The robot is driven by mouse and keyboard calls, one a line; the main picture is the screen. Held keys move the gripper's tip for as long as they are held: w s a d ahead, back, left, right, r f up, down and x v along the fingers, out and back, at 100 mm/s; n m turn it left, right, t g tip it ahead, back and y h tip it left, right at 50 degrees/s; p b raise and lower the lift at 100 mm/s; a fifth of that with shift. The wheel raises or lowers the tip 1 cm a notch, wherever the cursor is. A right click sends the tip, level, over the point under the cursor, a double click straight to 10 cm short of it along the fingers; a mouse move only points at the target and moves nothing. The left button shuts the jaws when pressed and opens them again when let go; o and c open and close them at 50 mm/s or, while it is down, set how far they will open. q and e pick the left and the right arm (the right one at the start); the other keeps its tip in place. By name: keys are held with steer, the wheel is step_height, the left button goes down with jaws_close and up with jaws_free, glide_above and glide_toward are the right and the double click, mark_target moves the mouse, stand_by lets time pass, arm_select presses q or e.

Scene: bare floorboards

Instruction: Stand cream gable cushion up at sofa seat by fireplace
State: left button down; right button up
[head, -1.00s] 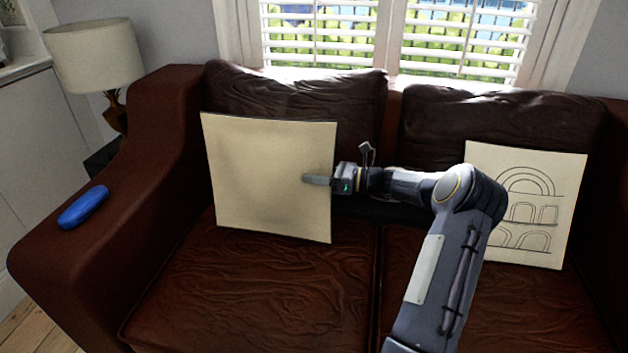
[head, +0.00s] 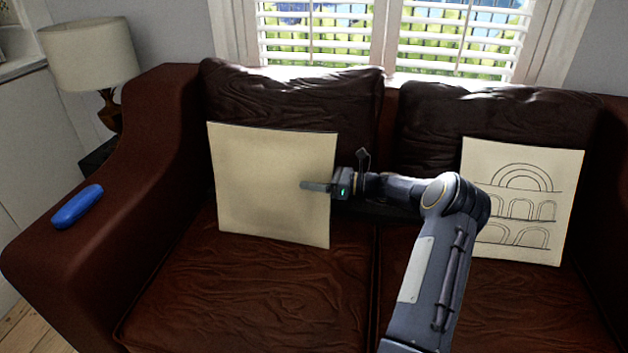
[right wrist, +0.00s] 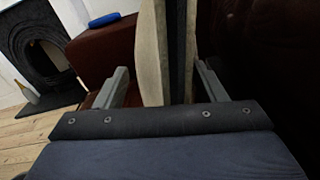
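A plain cream square cushion (head: 265,185) stands nearly upright, slightly tilted, on the left sofa seat (head: 250,290), before the dark back cushion; no gable drawing shows on the face I see. My right gripper (head: 318,186) is at its right edge, one finger across the front face. In the right wrist view the cushion's edge (right wrist: 152,50) lies between the two spread fingers (right wrist: 162,82), with a narrow gap beside the left finger. Contact at the right finger is unclear. A dark fireplace (right wrist: 35,65) shows at the left there. My left gripper is out of view.
A cream cushion with drawn arches (head: 525,200) leans on the right seat. A blue case (head: 78,206) lies on the left armrest (head: 60,260). A lamp (head: 90,55) stands behind that armrest. The front of the left seat is clear.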

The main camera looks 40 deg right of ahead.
steer(key=shift+f, duration=0.15)
steer(key=shift+s+d, duration=0.1)
steer(key=shift+s, duration=0.05)
steer(key=p+v, duration=0.2)
steer(key=v, duration=0.5)
steer(key=shift+s+d, duration=0.2)
